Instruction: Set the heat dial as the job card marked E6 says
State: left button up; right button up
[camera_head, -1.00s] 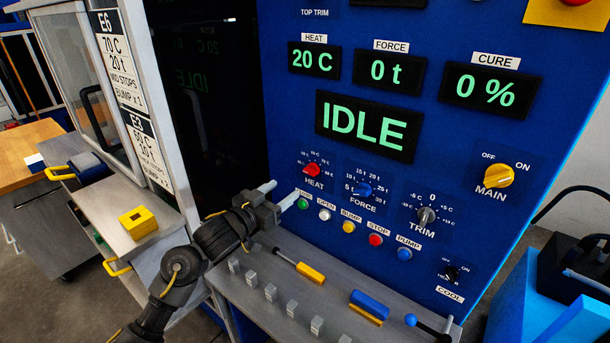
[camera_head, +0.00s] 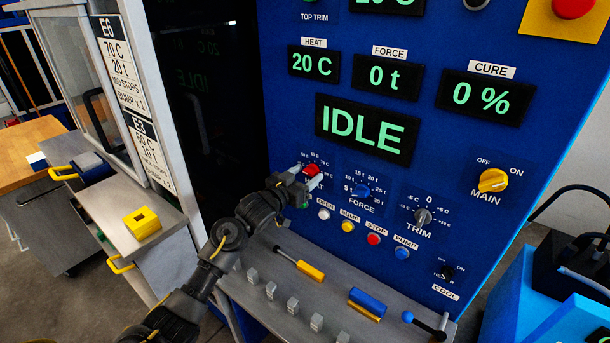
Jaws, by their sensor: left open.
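The red heat dial (camera_head: 311,170) sits low on the blue panel, left of the blue force dial (camera_head: 361,190). My left gripper (camera_head: 305,177) is at the heat dial, its two fingers apart, one at each side of the knob; I cannot tell whether they touch it. The gripper hides most of the HEAT label. The job card marked E6 (camera_head: 118,62) hangs on the frame at the left and reads 70 C, 20 t, MID STOPS, BUMP x 1. The heat display (camera_head: 313,65) reads 20 C. My right gripper is not in view.
The E3 card (camera_head: 150,152) hangs below E6. The trim dial (camera_head: 423,216), main dial (camera_head: 493,180) and a row of buttons (camera_head: 373,239) are close by. A ledge (camera_head: 262,268) with grey blocks and a yellow-handled tool (camera_head: 310,271) lies below the panel.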

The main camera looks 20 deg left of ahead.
pick_arm(q)
jog(key=c, duration=1)
